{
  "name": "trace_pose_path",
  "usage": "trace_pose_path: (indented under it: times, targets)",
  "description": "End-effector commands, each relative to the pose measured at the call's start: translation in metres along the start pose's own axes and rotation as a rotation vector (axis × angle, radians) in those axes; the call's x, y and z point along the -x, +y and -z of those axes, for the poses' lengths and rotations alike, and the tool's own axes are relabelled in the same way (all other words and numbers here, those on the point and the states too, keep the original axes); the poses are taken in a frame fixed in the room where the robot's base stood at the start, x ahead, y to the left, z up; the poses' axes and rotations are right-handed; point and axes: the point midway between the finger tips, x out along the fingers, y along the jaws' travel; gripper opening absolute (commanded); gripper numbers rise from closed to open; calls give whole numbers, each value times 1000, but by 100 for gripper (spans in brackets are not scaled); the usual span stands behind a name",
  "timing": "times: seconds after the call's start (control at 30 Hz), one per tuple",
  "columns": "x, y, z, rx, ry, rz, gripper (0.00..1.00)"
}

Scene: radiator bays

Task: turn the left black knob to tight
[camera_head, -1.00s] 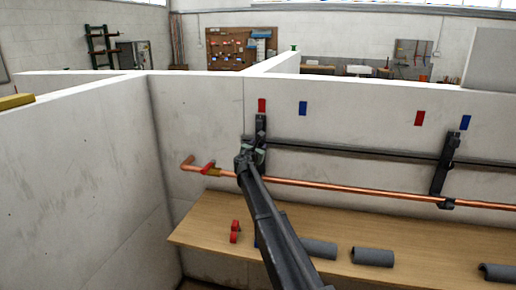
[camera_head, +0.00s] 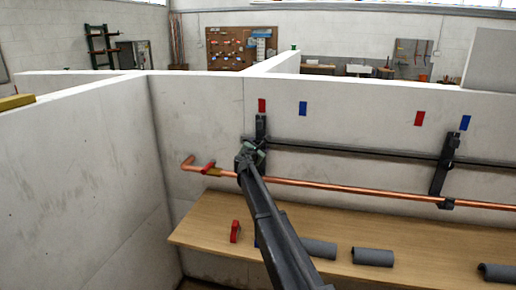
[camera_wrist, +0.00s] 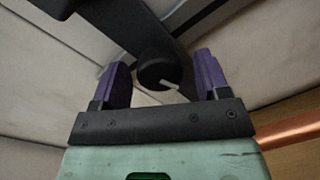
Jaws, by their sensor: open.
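The left black knob (camera_wrist: 157,68), round with a pale pointer mark, sits on a dark bracket (camera_wrist: 130,28) in the wrist view. My gripper (camera_wrist: 161,61) is open, with one purple finger on each side of the knob and a visible gap to each. I cannot tell how deep the fingers reach around it. In the head view my gripper (camera_head: 250,157) is at the lower part of the left bracket (camera_head: 261,128) and hides the knob. The pale mark points to the lower right in the wrist view.
A copper pipe (camera_head: 320,184) with a red-handled valve (camera_head: 208,168) runs below a dark rail (camera_head: 350,151). A second bracket (camera_head: 440,172) stands right. A wooden bench (camera_head: 205,222) below holds a red piece (camera_head: 235,231) and grey pipe shells (camera_head: 372,257). A side wall (camera_head: 85,170) closes the left.

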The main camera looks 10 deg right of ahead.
Motion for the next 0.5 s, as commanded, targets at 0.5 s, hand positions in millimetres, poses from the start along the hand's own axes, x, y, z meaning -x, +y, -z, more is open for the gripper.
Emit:
trace_pose_path:
  times: [0.5]
  targets:
    - [83,-2,-1,0,0,-1,69]
